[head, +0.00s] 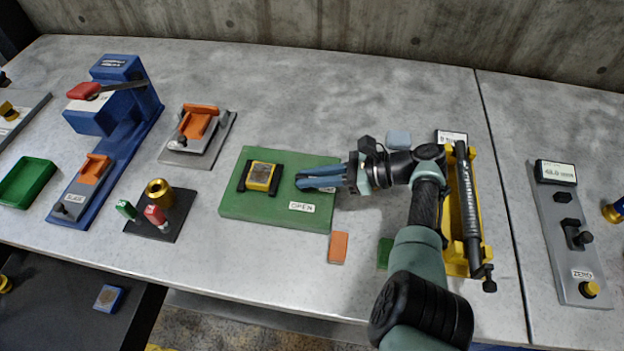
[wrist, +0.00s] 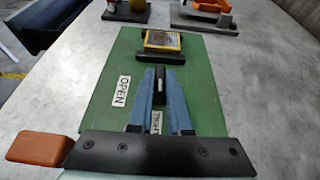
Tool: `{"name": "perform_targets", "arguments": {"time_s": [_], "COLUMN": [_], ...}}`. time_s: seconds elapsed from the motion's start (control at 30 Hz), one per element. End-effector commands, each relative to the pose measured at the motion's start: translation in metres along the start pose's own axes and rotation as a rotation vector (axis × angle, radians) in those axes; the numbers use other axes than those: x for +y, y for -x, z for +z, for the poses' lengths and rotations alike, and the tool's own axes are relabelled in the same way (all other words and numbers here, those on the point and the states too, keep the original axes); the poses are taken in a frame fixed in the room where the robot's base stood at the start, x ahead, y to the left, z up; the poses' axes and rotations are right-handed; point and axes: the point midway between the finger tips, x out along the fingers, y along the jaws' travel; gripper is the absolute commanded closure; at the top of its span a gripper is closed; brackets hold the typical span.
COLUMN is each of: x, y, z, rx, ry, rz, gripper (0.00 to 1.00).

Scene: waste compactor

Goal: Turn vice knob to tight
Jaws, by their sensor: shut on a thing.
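The vice is a green board (head: 240,205) on the grey table; it also shows in the wrist view (wrist: 105,100). A yellow block (head: 262,176) sits between its black jaws, and the block is at the far end in the wrist view (wrist: 163,41). My gripper (head: 303,180) reaches in from the right, and its blue fingers (wrist: 160,88) are shut on the dark vice knob (wrist: 159,84). The knob is hidden in the head view. The OPEN label (wrist: 122,91) lies left of the fingers in the wrist view. The TIGHT label (wrist: 156,121) shows partly between them.
An orange block (head: 338,247) lies in front of the board, and a green block (head: 385,253) lies beside my arm. A yellow fixture with a black bar (head: 468,205) stands right of my arm. A black stand (head: 160,225) with small parts is at the left.

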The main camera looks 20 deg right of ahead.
Motion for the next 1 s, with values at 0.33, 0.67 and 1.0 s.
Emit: {"name": "perform_targets", "arguments": {"time_s": [0.33,0.67,1.0], "x": [-0.001,0.0,-0.001], "y": [-0.001,0.0,0.024], "z": [0.005,0.002,0.001], "rx": [-0.005,-0.002,-0.002], "ry": [0.007,0.003,0.003], "rz": [0.002,0.002,-0.003], "gripper": [1.0,0.54,0.54]}}
